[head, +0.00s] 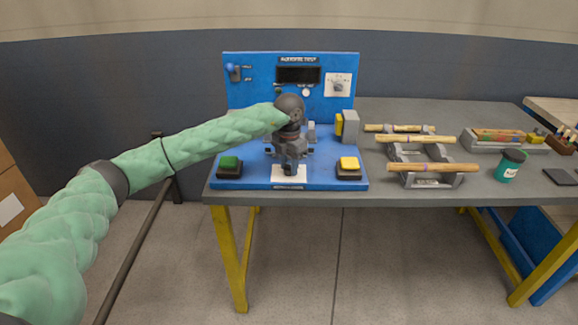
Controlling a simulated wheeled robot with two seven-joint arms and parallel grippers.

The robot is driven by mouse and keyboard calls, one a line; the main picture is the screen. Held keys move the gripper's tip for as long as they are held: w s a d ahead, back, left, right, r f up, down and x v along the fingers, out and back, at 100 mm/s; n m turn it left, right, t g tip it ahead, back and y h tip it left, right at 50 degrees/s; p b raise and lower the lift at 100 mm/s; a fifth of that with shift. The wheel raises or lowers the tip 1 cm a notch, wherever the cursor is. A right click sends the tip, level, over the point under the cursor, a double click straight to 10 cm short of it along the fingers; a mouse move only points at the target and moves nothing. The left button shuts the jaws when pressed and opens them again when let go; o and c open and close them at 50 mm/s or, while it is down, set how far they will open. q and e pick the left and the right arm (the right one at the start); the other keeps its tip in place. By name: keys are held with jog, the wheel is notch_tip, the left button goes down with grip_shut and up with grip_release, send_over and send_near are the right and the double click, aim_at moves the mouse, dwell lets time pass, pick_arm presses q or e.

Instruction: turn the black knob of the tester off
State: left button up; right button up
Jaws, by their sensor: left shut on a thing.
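The blue tester (316,180) stands on the grey workbench, with an upright back panel and a flat base. My left gripper (290,168) points down over a white plate (279,179) at the front of the base. It is shut on what seems to be the black knob there; the fingers hide most of it, and I cannot read its turn position. A round dial on a white plate (338,86) is on the back panel at the right, apart from my gripper. A dark display (298,75) is at the panel's top. My right gripper is not in view.
A green button (229,163) and a yellow button (348,164) flank my left gripper on the base. A blue-knobbed lever (230,68) is at the panel's left. Wooden rods on stands (433,168), a green cup (510,165) and a tray (473,146) stand right of the tester.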

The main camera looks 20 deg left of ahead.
aim_at(289, 165)
pick_arm(q)
jog(key=shift+w+r, duration=0.1)
jog(key=o, duration=1)
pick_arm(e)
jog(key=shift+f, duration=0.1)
pick_arm(q)
notch_tip(289, 165, up, 6)
jog(key=shift+r+b, duration=0.25)
jog(key=shift+b, duration=0.5)
jog(key=shift+r, duration=0.6)
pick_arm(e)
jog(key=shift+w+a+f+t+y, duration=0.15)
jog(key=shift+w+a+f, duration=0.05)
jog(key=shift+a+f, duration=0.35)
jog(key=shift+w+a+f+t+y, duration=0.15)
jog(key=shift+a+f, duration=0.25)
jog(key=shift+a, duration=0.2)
